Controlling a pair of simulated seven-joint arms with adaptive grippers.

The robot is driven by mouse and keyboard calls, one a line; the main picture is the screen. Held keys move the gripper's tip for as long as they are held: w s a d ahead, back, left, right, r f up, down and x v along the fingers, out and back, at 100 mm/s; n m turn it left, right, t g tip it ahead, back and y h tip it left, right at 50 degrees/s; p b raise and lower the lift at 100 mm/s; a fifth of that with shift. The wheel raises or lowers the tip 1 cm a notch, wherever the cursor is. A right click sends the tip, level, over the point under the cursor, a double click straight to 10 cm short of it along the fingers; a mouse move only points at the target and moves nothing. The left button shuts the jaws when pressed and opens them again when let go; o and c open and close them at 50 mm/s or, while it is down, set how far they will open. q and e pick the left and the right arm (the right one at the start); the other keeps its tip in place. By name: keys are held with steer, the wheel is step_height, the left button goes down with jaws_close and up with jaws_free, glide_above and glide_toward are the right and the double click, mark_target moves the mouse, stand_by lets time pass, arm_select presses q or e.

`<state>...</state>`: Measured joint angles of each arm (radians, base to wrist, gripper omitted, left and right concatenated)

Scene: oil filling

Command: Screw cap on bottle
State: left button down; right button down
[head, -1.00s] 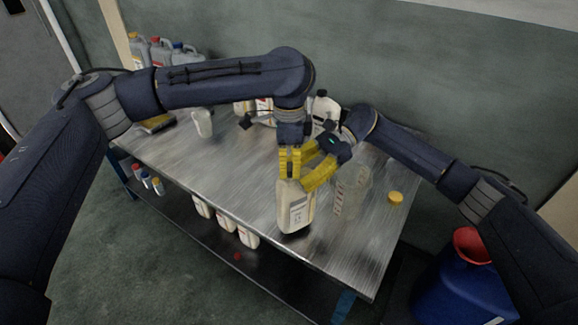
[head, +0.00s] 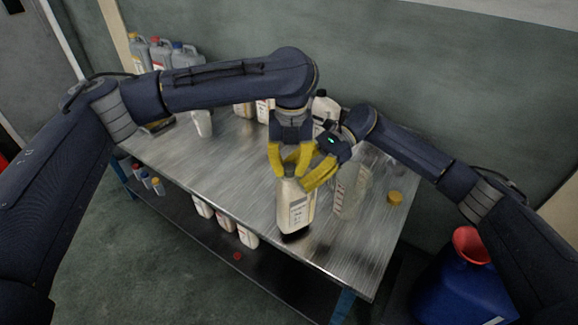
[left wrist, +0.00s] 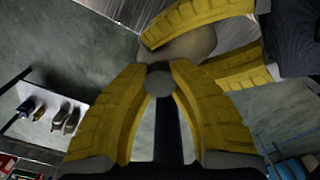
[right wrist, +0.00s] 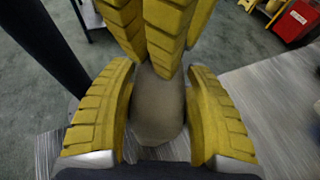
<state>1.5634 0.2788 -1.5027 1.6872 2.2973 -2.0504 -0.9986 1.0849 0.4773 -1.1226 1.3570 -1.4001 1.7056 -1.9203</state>
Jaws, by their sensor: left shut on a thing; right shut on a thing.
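The cream bottle (head: 296,212) with a printed label stands upright near the table's front edge. My right gripper (head: 312,181) comes in from the right and is shut on the bottle's upper part; the right wrist view (right wrist: 158,105) shows its yellow fingers on both sides of the bottle. My left gripper (head: 290,170) is directly above, pointing down, its fingers around the bottle's top. In the left wrist view its fingertips meet a small round grey cap (left wrist: 159,83) over the bottle (left wrist: 190,45). How far the cap sits on the neck is hidden.
A clear measuring jug (head: 350,190) stands right of the bottle, with a yellow cap (head: 395,197) beyond it. Other bottles stand at the back of the metal table (head: 240,185). A blue drum with a red funnel (head: 468,245) is on the right. A small red item (head: 237,256) lies low down.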

arm_select(q)
steer(key=m, duration=0.3)
steer(key=c, duration=1.2)
jaws_free()
step_height(320, 180, up, 12)
steer(key=shift+w+d, duration=0.15)
steer(key=shift+w, duration=0.1)
